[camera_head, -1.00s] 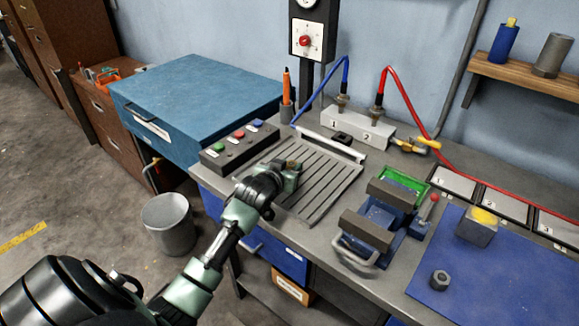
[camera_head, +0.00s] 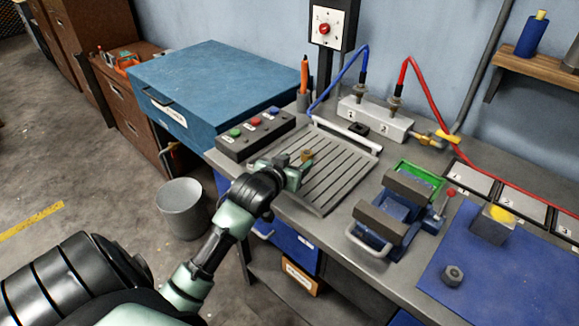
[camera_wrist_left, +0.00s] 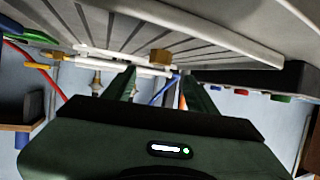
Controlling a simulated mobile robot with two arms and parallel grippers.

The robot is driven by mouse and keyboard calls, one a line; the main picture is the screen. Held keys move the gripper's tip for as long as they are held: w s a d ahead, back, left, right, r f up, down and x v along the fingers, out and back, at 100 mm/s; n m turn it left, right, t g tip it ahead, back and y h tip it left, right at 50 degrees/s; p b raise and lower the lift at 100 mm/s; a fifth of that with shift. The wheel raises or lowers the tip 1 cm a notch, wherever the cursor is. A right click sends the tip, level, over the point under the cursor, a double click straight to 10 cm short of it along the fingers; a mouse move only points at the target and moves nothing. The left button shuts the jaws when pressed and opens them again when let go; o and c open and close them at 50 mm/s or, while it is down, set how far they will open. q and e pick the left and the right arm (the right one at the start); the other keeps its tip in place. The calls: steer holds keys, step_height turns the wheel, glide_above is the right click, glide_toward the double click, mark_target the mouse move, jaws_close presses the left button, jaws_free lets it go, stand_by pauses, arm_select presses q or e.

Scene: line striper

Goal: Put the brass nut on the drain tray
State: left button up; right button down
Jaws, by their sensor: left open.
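The brass nut (camera_head: 307,155) sits on the slatted grey drain tray (camera_head: 338,186), near its back left part. In the left wrist view the brass nut (camera_wrist_left: 160,56) rests on the slats just beyond the fingertips. My left gripper (camera_head: 293,165) is open and empty over the tray's left side, with its fingers pointing at the nut. Its two dark green fingers also show in the left wrist view (camera_wrist_left: 157,75), with a gap between them. My right gripper is not in view.
A button box (camera_head: 254,134) stands left of the tray, beside a blue cabinet (camera_head: 215,88). A vise (camera_head: 396,212) stands to the right. A grey nut (camera_head: 453,275) and a yellow-topped block (camera_head: 492,224) are on the blue mat (camera_head: 475,255). A terminal block (camera_head: 375,120) stands behind.

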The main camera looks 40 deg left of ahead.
arm_select(q)
steer(key=shift+v, duration=2.15)
